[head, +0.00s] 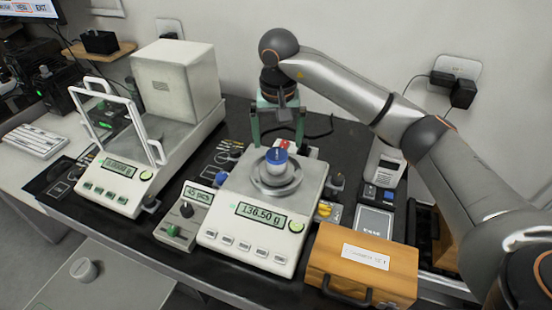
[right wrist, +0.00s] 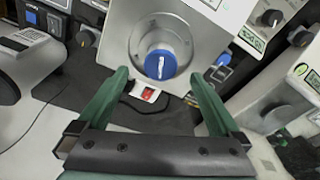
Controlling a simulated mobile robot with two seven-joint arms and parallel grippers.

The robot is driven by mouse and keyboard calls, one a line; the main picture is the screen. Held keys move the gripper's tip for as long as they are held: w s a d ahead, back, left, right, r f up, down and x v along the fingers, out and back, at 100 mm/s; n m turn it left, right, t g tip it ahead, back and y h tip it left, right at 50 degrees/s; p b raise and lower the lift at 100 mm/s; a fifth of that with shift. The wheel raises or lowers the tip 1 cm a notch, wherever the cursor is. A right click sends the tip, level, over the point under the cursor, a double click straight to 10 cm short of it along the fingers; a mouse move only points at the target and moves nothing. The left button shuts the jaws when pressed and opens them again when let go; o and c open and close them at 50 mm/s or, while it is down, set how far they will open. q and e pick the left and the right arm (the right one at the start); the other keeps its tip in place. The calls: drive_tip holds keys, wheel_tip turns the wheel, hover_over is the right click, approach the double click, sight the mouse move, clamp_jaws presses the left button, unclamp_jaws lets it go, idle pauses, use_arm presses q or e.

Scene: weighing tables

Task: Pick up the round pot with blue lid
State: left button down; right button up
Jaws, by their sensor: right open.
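The round pot with a blue lid (head: 276,160) stands upright on the round metal pan (head: 262,185) of the middle scale, whose display reads 136.50 g. The pot's blue lid also shows from above in the right wrist view (right wrist: 160,64). My right gripper (head: 277,140) is open and empty, pointing down behind the pot. In the right wrist view its green fingertips (right wrist: 159,74) are spread wide, with the lid showing beyond and between them. I cannot tell the exact gap to the pot. My left gripper is not in view.
A balance with a glass-framed front (head: 115,170) stands at the left, and a small control box with a knob (head: 183,222) beside the middle scale. An orange case (head: 362,262) sits at the front right. Small devices (head: 374,222) stand right of the scale.

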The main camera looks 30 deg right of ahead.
sight(277, 154)
drive_tip(key=f, duration=0.2)
drive_tip(key=w+f, duration=0.1)
drive_tip(key=f, duration=0.1)
drive_tip(key=f+p, duration=0.1)
drive_tip(key=f, duration=0.2)
drive_tip(key=shift+w+d, duration=0.2)
drive_tip(key=shift+d, duration=0.05)
drive_tip(key=shift+c, duration=0.4)
clamp_jaws()
